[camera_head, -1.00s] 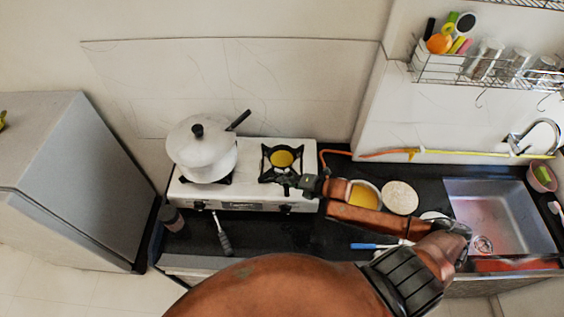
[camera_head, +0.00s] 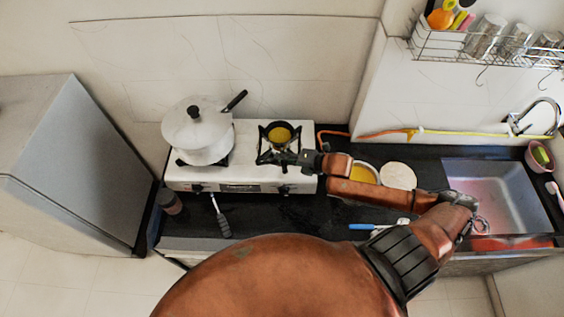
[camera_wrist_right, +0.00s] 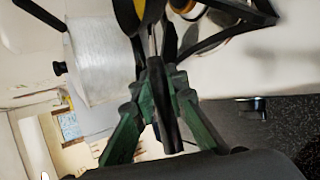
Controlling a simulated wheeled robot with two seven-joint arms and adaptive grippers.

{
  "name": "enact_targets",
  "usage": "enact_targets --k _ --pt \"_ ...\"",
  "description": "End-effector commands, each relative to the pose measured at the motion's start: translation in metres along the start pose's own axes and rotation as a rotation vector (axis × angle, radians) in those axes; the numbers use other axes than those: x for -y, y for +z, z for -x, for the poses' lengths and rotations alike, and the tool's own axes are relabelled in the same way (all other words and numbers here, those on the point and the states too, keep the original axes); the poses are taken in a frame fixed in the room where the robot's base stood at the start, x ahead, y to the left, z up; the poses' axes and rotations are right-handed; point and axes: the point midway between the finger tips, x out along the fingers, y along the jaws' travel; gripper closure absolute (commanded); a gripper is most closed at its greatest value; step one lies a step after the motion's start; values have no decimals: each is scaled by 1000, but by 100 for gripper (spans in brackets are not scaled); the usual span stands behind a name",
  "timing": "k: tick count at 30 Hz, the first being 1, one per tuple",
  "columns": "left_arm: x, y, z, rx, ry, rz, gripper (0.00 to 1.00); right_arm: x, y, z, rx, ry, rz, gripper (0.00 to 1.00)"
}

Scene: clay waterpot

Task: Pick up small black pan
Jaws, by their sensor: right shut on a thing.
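The small black pan (camera_head: 270,127), with a yellow round inside, is at the right burner of the white stove (camera_head: 240,178) in the head view. Whether its base touches the burner grate is unclear. My right gripper (camera_head: 292,158) is at its near side. In the right wrist view, the green fingers of my right gripper (camera_wrist_right: 160,95) are shut on the pan's dark handle (camera_wrist_right: 165,125). Part of the pan shows at the top edge of that view. My left gripper is not in view.
A lidded white pot (camera_head: 204,138) with a dark handle stands on the left burner. A spatula (camera_head: 220,217) and a dark jar (camera_head: 171,202) lie near the stove's front. Plates, a blue-handled tool (camera_head: 366,226) and a sink (camera_head: 497,190) are to the right.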

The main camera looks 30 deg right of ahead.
Motion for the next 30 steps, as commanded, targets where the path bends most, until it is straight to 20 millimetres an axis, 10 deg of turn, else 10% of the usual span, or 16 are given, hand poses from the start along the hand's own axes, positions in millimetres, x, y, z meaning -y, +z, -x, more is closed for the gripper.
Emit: enact_targets --k 16,30 --pt "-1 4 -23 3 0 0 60 -74 -90 84 -4 6 3 100" --pt "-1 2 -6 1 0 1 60 -85 -110 99 -1 5 2 100"
